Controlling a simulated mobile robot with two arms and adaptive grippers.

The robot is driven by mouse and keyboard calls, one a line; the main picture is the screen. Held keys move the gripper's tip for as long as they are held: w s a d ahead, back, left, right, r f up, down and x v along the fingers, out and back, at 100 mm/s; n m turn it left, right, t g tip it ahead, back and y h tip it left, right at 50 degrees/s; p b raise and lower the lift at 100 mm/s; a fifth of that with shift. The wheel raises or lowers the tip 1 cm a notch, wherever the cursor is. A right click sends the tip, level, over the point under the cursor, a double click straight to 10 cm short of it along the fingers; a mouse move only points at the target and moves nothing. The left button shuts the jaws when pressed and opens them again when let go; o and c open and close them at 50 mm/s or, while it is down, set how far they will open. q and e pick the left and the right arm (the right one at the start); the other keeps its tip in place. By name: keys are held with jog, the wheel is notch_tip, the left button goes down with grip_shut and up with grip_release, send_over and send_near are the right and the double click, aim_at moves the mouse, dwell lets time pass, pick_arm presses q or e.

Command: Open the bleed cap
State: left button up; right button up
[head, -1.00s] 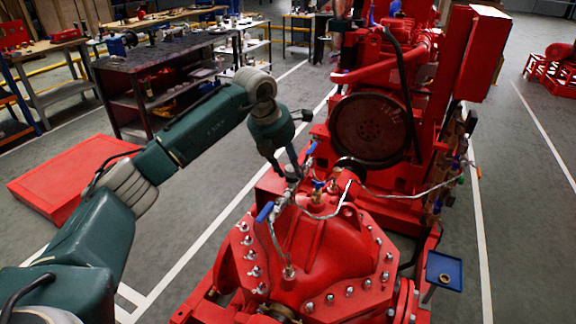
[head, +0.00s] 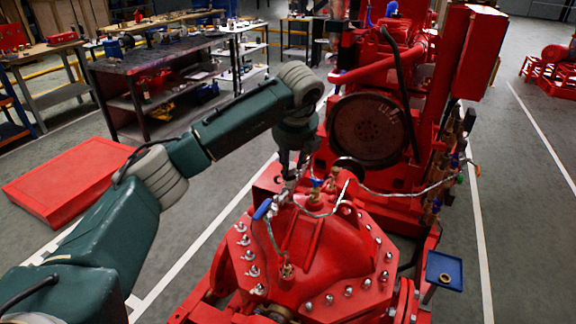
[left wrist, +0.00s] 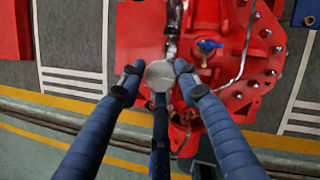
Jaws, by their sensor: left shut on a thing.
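My left gripper (head: 288,172) hangs down over the top of the red pump casing (head: 325,250) in the head view. In the left wrist view its blue fingers (left wrist: 158,80) close around a round, pale metal cap (left wrist: 161,75), which I take to be the bleed cap. The cap is seen end-on and sits by the silvery pipe fittings. In the head view the gripper and fittings hide it, so I cannot tell whether it is still seated. My right gripper is out of view.
A blue-handled brass valve (left wrist: 208,45) stands close beside the fingers. Thin metal tubing (head: 335,207) and a blue lever (head: 263,209) are near. A small blue tray (head: 443,270) is at the pump's right. A workbench (head: 165,70) stands behind the arm.

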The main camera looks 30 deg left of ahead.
pick_arm(q)
jog(key=shift+w+d+r+n+g+y, duration=0.1)
jog(key=shift+w+r+n+g+y, duration=0.1)
jog(key=shift+n, duration=0.65)
jog(key=shift+w+r+n+g+y, duration=0.1)
jog(key=shift+r+n+y, duration=0.1)
jog(key=shift+n, duration=0.95)
jog(key=o, duration=0.9)
jog(key=shift+c, duration=0.2)
jog(key=shift+o, duration=1.2)
jog(key=shift+f, duration=0.2)
jog(key=v, duration=1.2)
jog(key=shift+w, duration=0.2)
